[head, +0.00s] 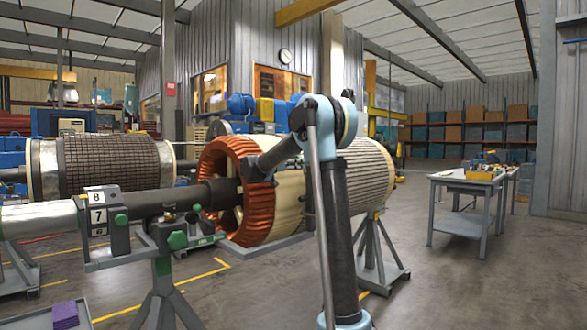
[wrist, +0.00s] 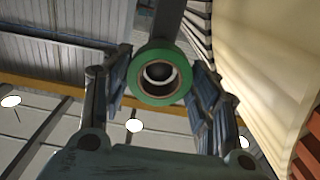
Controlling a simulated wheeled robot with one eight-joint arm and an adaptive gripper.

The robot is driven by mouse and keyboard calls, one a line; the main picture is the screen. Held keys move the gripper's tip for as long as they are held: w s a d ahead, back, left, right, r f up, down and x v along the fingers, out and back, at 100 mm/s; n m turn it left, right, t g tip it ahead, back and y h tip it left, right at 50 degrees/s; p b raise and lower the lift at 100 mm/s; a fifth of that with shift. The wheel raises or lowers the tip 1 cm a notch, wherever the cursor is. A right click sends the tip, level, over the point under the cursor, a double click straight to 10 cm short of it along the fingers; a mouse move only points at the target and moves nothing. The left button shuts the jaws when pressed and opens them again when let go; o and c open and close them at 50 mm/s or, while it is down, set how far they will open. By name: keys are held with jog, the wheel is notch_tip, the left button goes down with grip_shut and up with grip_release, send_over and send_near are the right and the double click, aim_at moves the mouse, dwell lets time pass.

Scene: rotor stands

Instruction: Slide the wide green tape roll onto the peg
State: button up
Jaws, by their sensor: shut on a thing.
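In the wrist view the wide green tape roll (wrist: 137,84) sits between the two fingers of my gripper (wrist: 161,78), which is shut on it. The roll's open face points at the wrist camera. A pale ring around a dark round middle shows inside its hole. A dark bar (wrist: 166,22) runs up behind the roll; I cannot tell whether it is the peg or whether it enters the roll. In the head view my arm reaches left toward the orange windings, and I cannot make out the roll or the fingers there.
The orange-wound stator (head: 231,185) stands close to my arm; its cream side also fills the right of the wrist view (wrist: 270,50). A dark shaft (head: 180,194) on a green-knobbed stand (head: 165,265) lies to the left. A workbench (head: 467,180) stands right, with open floor before it.

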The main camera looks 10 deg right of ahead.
jog(key=shift+x, duration=2.65)
dwell(0.4)
jog(key=o, duration=1.1)
jog(key=o, duration=0.5)
jog(key=shift+c, duration=0.2)
jog(key=shift+a, duration=0.1)
jog(key=v, duration=0.9)
dwell(0.6)
jog(key=shift+c, duration=0.3)
